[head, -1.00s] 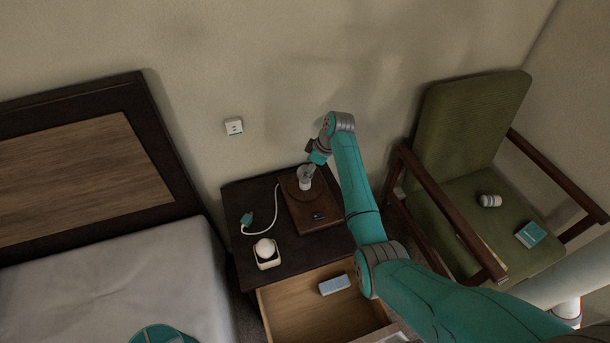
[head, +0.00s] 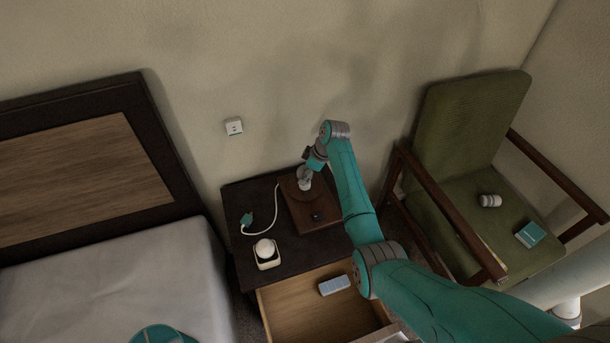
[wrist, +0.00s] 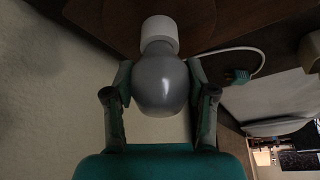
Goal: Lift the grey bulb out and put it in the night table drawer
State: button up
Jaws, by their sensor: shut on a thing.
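The grey bulb (wrist: 161,82) is between the two fingers of my gripper (wrist: 160,88) in the wrist view, with a finger pad against each side. My gripper is shut on it. The bulb's neck meets a white socket (wrist: 159,31) on the wooden lamp base (head: 326,217). I cannot tell whether the bulb is still threaded in. In the head view my gripper (head: 306,178) is over the lamp base and hides most of the bulb. The night table drawer (head: 290,307) is pulled open below, in front of the table top.
A white bulb stands in a small cream holder (head: 267,262) on the night table (head: 240,208). A white cord ends in a green plug (head: 246,219), apart from the wall socket (head: 234,127). A pale blue box (head: 334,285) lies in the drawer. A green armchair (head: 470,130) stands right.

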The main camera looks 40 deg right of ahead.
notch_tip(320, 180, up, 10)
dwell(0.6)
dwell(0.4)
